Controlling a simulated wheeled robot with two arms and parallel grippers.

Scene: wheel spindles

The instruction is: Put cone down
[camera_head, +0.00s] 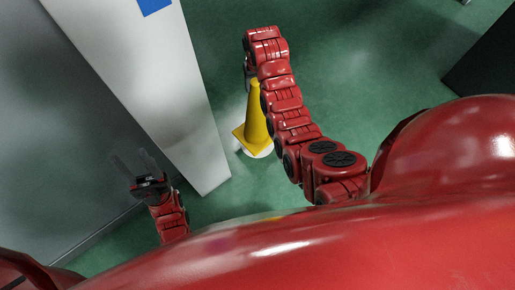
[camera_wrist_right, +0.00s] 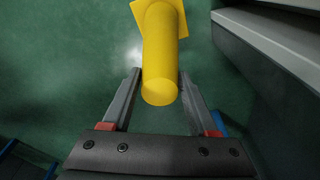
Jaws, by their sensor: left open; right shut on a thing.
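The yellow cone (camera_head: 255,118) is upright beside the end of the white partition in the head view, with its square base over a pale round patch on the green floor. I cannot tell whether the base touches the floor. In the right wrist view the cone (camera_wrist_right: 160,55) lies between the two fingers of my right gripper (camera_wrist_right: 160,95), which is shut on its upper part. In the head view my right gripper (camera_head: 249,76) is mostly hidden behind my red arm. My left gripper (camera_head: 136,165) is open and empty at the lower left, away from the cone.
A white partition (camera_head: 165,90) with a blue patch stands just left of the cone. A grey wall (camera_wrist_right: 275,75) or ledge runs along the right of the wrist view. A dark block (camera_head: 490,65) is at the far right. Green floor (camera_head: 360,60) is clear right of my right arm.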

